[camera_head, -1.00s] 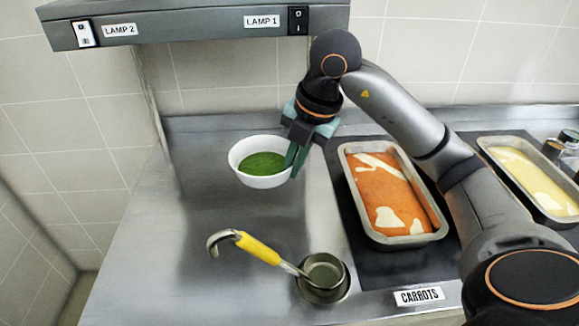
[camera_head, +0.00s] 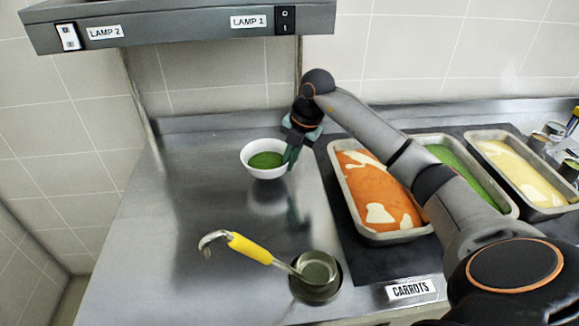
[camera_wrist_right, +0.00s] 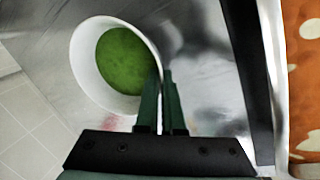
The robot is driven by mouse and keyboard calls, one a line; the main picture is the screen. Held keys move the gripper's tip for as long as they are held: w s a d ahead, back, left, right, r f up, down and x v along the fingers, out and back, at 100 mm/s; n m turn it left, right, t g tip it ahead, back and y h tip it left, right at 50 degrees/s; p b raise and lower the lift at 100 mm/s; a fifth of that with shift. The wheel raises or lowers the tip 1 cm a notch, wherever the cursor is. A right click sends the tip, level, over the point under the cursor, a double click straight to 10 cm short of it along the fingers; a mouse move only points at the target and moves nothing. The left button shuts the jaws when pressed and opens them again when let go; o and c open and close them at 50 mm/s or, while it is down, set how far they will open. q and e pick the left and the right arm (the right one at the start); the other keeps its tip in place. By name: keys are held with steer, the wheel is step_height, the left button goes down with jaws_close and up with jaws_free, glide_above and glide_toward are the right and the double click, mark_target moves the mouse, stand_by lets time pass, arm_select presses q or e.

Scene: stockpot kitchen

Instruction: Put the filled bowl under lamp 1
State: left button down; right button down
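The white bowl (camera_head: 264,159) with green contents is at the back of the steel counter, in front of the wall and below the lamp 1 side of the overhead unit. My right gripper (camera_head: 291,156) is at the bowl's right rim. In the right wrist view, its fingers (camera_wrist_right: 161,105) are closed on the rim of the bowl (camera_wrist_right: 88,78), which looks upright. A reflection below the bowl suggests it is held above the counter. The lamp 1 label (camera_head: 248,21) and its black switch (camera_head: 285,20) are on the unit's front. My left gripper is out of view.
A ladle with a yellow handle (camera_head: 250,248) rests in a small metal pot (camera_head: 316,292) at the front. Pans of orange (camera_head: 378,190), green (camera_head: 462,170) and pale food (camera_head: 522,172) stand right. The counter left of the bowl is clear.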

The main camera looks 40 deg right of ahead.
steer(key=shift+f, duration=1)
steer(key=shift+f, duration=0.2)
steer(key=c, duration=1.1)
jaws_free()
steer(key=shift+o, duration=0.2)
steer(key=a+v, duration=0.1)
steer(key=v, duration=0.6)
steer(key=shift+s+d+r, duration=0.15)
steer(key=shift+d+r, duration=0.25)
steer(key=shift+d, duration=0.15)
